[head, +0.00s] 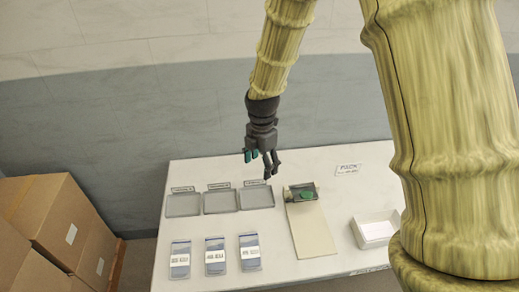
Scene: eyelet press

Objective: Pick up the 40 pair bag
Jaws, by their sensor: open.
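Three flat bags with white printed labels lie in a row at the front left of the white table: a left bag (180,260), a middle bag (215,257) and a right bag (250,252). Their print is too small to read, so I cannot tell which is the 40 pair bag. My gripper (260,167) is open and empty. It points down above the back of the table, in the picture above the right-hand grey tray, and apart from the bags.
Three shallow grey trays (221,201) with small signs stand behind the bags. Right of them are a press with a green part (306,194), a tan board (311,232) and a white open box (377,229). Cardboard boxes (66,227) stand left of the table (276,268).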

